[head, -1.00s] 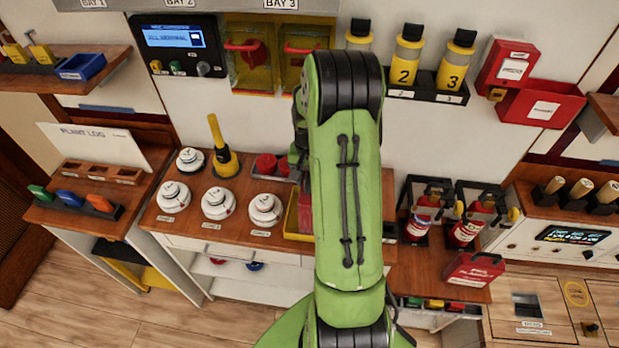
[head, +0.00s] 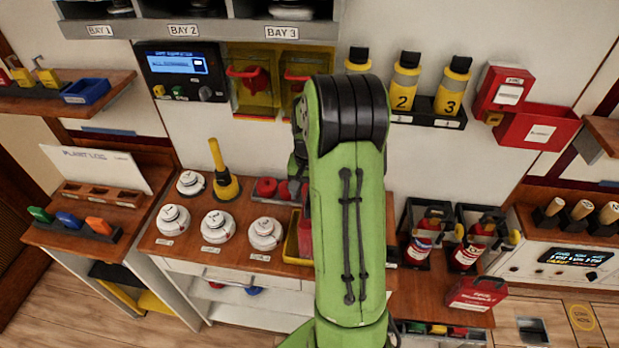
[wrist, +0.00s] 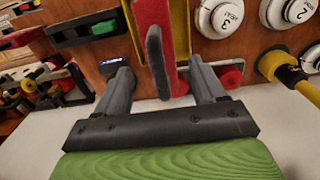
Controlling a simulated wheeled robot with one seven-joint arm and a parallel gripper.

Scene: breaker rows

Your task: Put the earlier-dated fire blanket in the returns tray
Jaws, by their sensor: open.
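My gripper (wrist: 160,65) is open in the wrist view, with one finger on each side of a flat, upright red item (wrist: 172,45) with a grey edge. I cannot tell whether either finger touches it. A yellow tray (wrist: 180,12) shows beside this item; in the head view the yellow tray (head: 292,250) is partly hidden behind my green arm. My gripper is hidden there too. A red pouch with white lettering (head: 477,293) lies at the front right of the counter. No dates are legible, and I cannot tell which tray is for returns.
White numbered round detectors (head: 217,226) and a yellow-black tool (head: 224,180) stand left of my arm. Two extinguishers (head: 421,238) stand in black holders on the right. An open red wall bin (head: 540,128) and yellow bottles (head: 405,80) are above.

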